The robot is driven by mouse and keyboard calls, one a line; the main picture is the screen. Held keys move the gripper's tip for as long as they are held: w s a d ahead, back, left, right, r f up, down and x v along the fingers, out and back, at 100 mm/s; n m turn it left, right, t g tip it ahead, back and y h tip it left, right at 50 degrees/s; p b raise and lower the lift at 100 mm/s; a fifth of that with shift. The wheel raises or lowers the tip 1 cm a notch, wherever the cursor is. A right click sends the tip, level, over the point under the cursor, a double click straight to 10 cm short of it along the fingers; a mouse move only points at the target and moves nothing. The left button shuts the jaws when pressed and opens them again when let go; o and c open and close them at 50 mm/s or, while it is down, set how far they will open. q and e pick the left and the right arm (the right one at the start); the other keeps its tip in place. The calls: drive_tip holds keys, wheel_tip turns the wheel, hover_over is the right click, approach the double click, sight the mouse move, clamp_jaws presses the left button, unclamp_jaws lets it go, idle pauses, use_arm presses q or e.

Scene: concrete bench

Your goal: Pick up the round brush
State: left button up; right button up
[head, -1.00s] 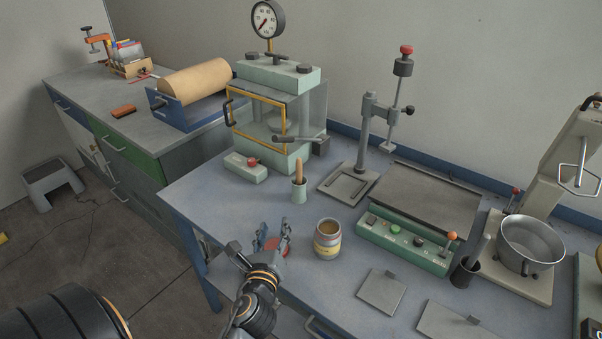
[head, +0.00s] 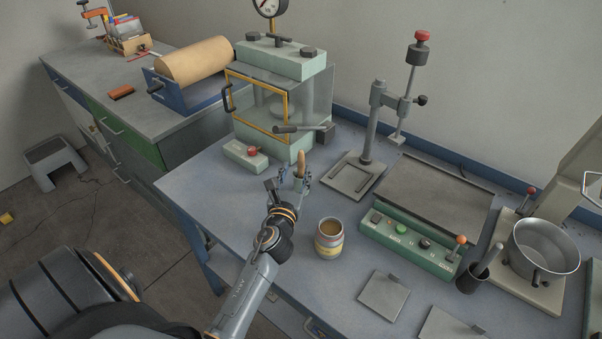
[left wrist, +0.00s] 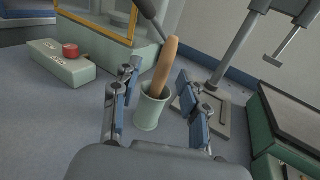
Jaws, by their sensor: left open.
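A tool with a tan wooden handle (head: 302,161), which looks like the round brush, stands upright, slightly tilted, in a pale green cup (head: 299,184) on the bench. Its lower end is hidden in the cup. My left gripper (head: 294,176) is open and empty at the cup. In the left wrist view the handle (left wrist: 166,68) and cup (left wrist: 150,112) lie ahead, between the two spread fingers of my left gripper (left wrist: 157,77). I cannot tell whether a finger touches the cup. My right gripper is not in view.
A jar (head: 329,238) stands close to the right of my left arm. The press (head: 280,100) and its green control box (head: 245,157) are behind the cup. A stand (head: 368,150) and a flat-topped green unit (head: 410,237) are to the right. The bench left of the cup is clear.

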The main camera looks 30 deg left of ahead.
sight(301, 163)
use_arm(q)
drive_tip(key=x, duration=0.4)
drive_tip(key=shift+w+d+r, duration=0.1)
drive_tip(key=shift+d+r, duration=0.1)
drive_tip(key=shift+d, duration=0.15)
drive_tip(key=shift+w+a, duration=0.15)
drive_tip(key=shift+w, duration=0.3)
drive_tip(key=c, duration=0.7)
clamp_jaws()
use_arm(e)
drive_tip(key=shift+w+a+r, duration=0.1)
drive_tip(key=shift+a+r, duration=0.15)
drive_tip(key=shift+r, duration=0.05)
